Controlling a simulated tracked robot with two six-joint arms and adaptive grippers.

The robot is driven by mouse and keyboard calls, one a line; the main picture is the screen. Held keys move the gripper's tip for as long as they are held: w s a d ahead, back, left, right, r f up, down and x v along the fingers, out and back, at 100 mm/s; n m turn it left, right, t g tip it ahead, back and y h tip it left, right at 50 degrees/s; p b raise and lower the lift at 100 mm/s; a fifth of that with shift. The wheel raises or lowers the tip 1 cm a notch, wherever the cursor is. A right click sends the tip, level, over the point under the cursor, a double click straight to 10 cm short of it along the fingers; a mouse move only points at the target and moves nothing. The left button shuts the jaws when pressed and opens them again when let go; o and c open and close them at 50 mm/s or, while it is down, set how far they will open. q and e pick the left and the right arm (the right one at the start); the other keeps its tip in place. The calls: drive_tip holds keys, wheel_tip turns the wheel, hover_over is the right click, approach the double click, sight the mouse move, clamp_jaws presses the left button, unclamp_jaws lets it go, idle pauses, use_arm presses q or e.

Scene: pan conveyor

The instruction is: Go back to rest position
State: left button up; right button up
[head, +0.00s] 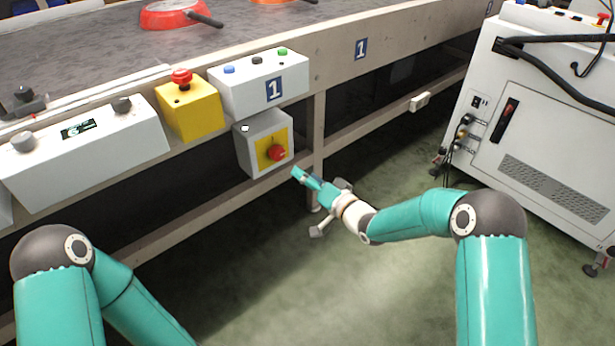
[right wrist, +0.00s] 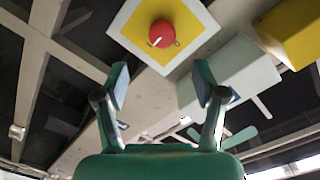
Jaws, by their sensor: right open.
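My right gripper (head: 308,178) is in front of the conveyor frame, just below and right of a grey box with a yellow plate and a red knob (head: 277,153). In the right wrist view its two fingers (right wrist: 162,88) are spread apart with nothing between them. The red knob (right wrist: 162,33) shows ahead, above the fingertips, and is apart from them. My left arm comes in at the lower left of the head view, but its gripper is out of the picture.
The conveyor (head: 110,45) carries a red pan (head: 175,14) and part of an orange pan. A yellow emergency-stop box (head: 189,108) and white control boxes (head: 258,82) line its edge. A white cabinet (head: 545,110) stands at the right. The green floor (head: 300,290) between is clear.

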idle(0.3)
drive_tip(key=s+d+f+m+g+h, duration=0.25)
drive_tip(key=s+f, duration=0.35)
drive_tip(key=f, duration=0.3)
drive_tip(key=s+d+f+m+g+h, duration=0.1)
drive_tip(key=s+d+f+g+h, duration=0.1)
drive_tip(key=s+d+f, duration=0.35)
drive_tip(key=s+f+n+g+h, duration=0.1)
drive_tip(key=s+f+g, duration=0.4)
drive_tip(key=s, duration=0.9)
drive_tip(key=s+f+n+g+h, duration=0.1)
drive_tip(key=s+f+g, duration=0.4)
drive_tip(key=s, duration=0.8)
wheel_tip(320, 180, up, 34)
drive_tip(key=n+p, duration=0.1)
drive_tip(key=p, duration=3.4)
drive_tip(key=shift+a+r+t+p, duration=0.25)
drive_tip(key=shift+a+t+p, duration=0.15)
drive_tip(key=shift+t, duration=0.05)
drive_tip(key=shift+s+n, duration=0.1)
drive_tip(key=shift+n, duration=0.15)
